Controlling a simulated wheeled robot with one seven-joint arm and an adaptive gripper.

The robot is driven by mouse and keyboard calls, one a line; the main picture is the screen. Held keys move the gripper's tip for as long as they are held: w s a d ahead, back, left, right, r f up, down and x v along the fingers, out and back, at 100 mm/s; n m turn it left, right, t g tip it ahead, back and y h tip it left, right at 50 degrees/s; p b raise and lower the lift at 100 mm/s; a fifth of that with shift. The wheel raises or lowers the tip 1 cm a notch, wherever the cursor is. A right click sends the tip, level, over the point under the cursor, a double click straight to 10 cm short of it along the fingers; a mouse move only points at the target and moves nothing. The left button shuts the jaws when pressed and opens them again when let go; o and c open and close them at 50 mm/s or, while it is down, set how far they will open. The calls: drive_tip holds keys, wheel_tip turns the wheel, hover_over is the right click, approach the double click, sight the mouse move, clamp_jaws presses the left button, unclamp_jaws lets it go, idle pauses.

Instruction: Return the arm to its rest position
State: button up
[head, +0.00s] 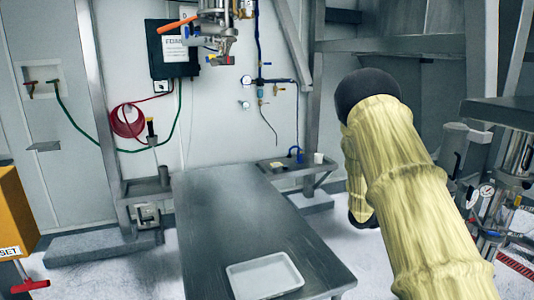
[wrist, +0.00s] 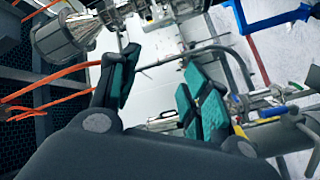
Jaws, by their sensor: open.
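My arm, in a pale yellow sleeve (head: 400,190), rises from the lower right of the head view. It ends in view at a dark rounded joint (head: 367,90). My gripper is not recognisable in the head view. In the wrist view, my gripper (wrist: 160,92) shows two dark fingers with teal pads, spread apart. The gap between them is empty, with floor and equipment seen beyond it. The fingers hold nothing.
A metal table (head: 225,210) with a white tray (head: 264,276) stands left of my arm. Pipework with gauges (head: 487,192) is close on the right. A steel upright (head: 310,110) stands behind. An orange box (head: 15,215) is at far left. Orange cables (wrist: 45,82) show in the wrist view.

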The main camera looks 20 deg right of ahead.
drive_tip(key=w+a+f+n+t+b, duration=0.1)
drive_tip(key=w+a+f+n+t, duration=0.1)
drive_tip(key=a+f+n+t, duration=0.45)
drive_tip(key=w+a+f+n+t+h, duration=0.1)
drive_tip(key=w+f+t, duration=0.25)
drive_tip(key=f, duration=0.55)
drive_tip(key=w+a+f+n+t+b, duration=0.1)
drive_tip(key=w+a+f+n+t, duration=0.15)
drive_tip(key=a+f+t, duration=0.4)
drive_tip(key=s+a+f+n+y, duration=0.35)
drive_tip(key=a+f, duration=0.35)
drive_tip(key=f, duration=0.5)
drive_tip(key=s+a+f+n+y+b, duration=0.1)
drive_tip(key=s+a+f+y, duration=0.3)
drive_tip(key=a, duration=0.3)
drive_tip(key=s+a+f+y, duration=0.2)
drive_tip(key=s+a+f, duration=0.3)
drive_tip(key=a+f, duration=0.15)
drive_tip(key=s+a+f+n+g+y, duration=0.1)
drive_tip(key=s+a+g+y, duration=0.3)
drive_tip(key=s+a, duration=1.2)
drive_tip(key=shift+a+f+y+b, duration=0.15)
drive_tip(key=shift+f+y+b, duration=0.25)
drive_tip(key=shift+f+y, duration=0.25)
drive_tip(key=shift+s, duration=0.1)
drive_tip(key=shift+c, duration=0.5)
